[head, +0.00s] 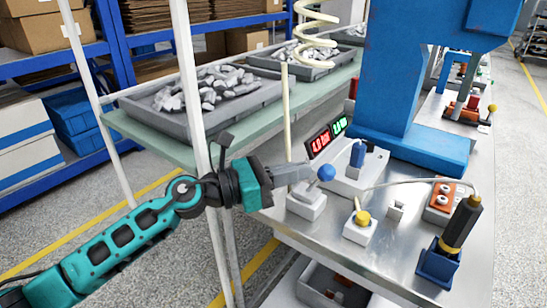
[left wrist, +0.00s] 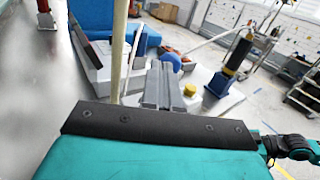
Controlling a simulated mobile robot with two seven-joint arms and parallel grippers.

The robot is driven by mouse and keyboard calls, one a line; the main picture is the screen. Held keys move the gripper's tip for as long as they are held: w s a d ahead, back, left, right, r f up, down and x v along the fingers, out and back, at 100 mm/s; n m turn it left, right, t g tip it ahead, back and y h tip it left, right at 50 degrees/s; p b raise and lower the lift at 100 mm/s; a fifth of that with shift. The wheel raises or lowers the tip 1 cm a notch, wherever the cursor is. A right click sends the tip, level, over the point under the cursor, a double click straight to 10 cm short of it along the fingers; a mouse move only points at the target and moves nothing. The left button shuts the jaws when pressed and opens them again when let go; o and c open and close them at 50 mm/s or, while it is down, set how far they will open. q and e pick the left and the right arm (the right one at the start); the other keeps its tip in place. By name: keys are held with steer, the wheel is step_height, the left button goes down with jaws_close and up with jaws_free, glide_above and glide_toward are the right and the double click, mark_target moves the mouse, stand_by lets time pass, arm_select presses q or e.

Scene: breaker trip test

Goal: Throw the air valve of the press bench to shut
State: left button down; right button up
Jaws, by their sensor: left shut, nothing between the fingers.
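A lever with a blue ball knob (head: 326,173) stands on a small pale block (head: 306,205) at the near left edge of the metal bench; the knob leans up and to the right. My left gripper (head: 308,171) is shut and empty, its fingertips just left of the knob. In the left wrist view the shut fingers (left wrist: 163,88) point toward the blue knob (left wrist: 173,60); whether they touch cannot be told. A second block to the right carries a yellow knob (head: 362,218). No label shows which one is the air valve. My right gripper is not in view.
A red and green display (head: 327,136) stands behind the blue knob. The blue press (head: 410,110), a black-handled tool in a blue holder (head: 460,225) and an orange button box (head: 440,198) stand farther right. A thin upright pole (head: 287,115) rises close behind my gripper.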

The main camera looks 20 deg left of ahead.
arm_select(q)
steer(key=shift+s+d+r+m+g+y+p, duration=0.1)
steer(key=shift+s+d+m+g+y+p, duration=0.1)
steer(key=shift+d+m+p, duration=0.3)
steer(key=shift+s+d+m+g+y+p, duration=0.1)
steer(key=shift+d+m+y+p, duration=0.15)
steer(key=shift+p, duration=0.35)
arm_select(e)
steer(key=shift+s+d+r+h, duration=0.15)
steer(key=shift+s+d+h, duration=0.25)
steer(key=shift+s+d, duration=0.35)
arm_select(q)
steer(key=shift+d, duration=0.15)
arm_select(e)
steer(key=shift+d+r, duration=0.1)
